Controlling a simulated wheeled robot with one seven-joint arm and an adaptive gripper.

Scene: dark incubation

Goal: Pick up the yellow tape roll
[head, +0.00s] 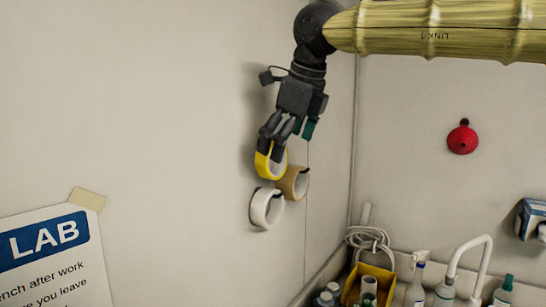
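The yellow tape roll (264,168) is by the pale wall in the middle of the head view, its open side facing right. My gripper (271,149) points down from above, with its dark fingertips at the roll's upper part. The fingertips overlap the roll and hide part of its top rim and opening. Whether they press on it or only straddle it is too small to tell.
A tan tape roll (294,182) is close at the yellow roll's lower right, and a white roll (266,208) is just below. A red funnel (462,137) hangs on the right wall. A yellow bin (371,283), bottles and a white tap (469,262) stand lower right.

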